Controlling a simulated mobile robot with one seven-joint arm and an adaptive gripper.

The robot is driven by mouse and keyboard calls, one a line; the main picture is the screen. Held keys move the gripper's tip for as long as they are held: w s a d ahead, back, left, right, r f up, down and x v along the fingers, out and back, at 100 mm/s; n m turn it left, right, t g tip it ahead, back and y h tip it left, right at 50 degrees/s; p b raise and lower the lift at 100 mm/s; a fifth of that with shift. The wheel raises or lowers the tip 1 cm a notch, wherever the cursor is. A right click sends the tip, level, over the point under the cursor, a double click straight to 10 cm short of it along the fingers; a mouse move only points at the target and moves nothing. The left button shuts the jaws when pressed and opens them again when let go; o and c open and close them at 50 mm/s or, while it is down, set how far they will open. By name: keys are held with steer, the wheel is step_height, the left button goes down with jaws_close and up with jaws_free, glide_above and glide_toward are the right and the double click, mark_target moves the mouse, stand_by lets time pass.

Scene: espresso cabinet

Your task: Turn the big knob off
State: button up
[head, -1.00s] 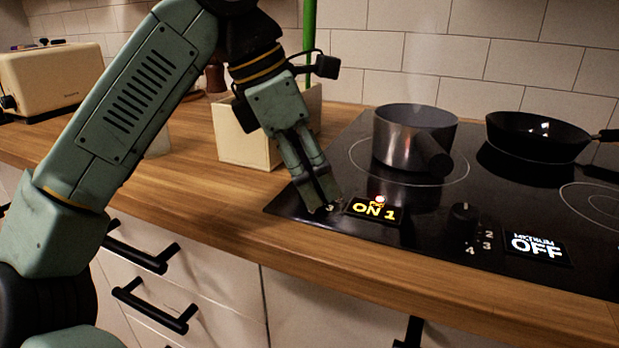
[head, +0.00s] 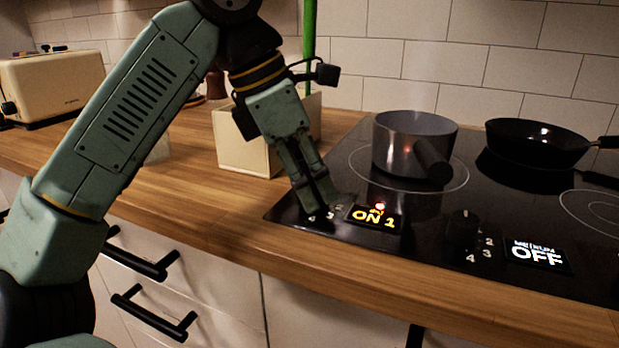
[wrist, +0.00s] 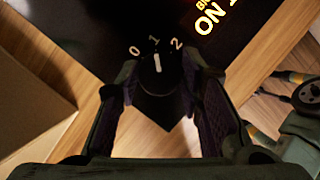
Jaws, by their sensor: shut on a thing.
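The big knob (wrist: 160,88) is black and round, with a white pointer mark, on the hob's near left corner. It sits between the fingers of my gripper (wrist: 160,74) in the wrist view, and my gripper is shut on it. The pointer mark is directed close to the printed 1, between 0 and 2. In the head view my gripper (head: 317,207) points down at the hob and hides the knob. The display (head: 374,216) right of it reads ON 1 in yellow; part of it shows in the wrist view (wrist: 212,15).
A second knob (head: 463,227) and its display (head: 538,254), reading OFF, are to the right. A grey pot (head: 405,145) and a black pan (head: 535,143) stand on the hob (head: 350,170). A cream box (head: 245,155) stands close behind my gripper. A toaster (head: 50,85) is far left.

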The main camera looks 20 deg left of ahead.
steer(key=n+y, duration=0.1)
steer(key=n, duration=0.2)
steer(key=shift+s+f+n+t, duration=0.1)
steer(key=shift+s+n+t, duration=0.05)
steer(key=shift+n+t, duration=0.2)
steer(key=shift+d+n+t+y, duration=0.15)
steer(key=shift+n+y, duration=0.25)
steer(key=shift+n, duration=0.7)
steer(key=shift+n+t+y, duration=0.2)
steer(key=shift+n+y, duration=0.2)
steer(key=shift+n, duration=0.65)
steer(key=o, duration=1.2)
steer(key=shift+c, duration=0.2)
steer(key=shift+r, duration=0.2)
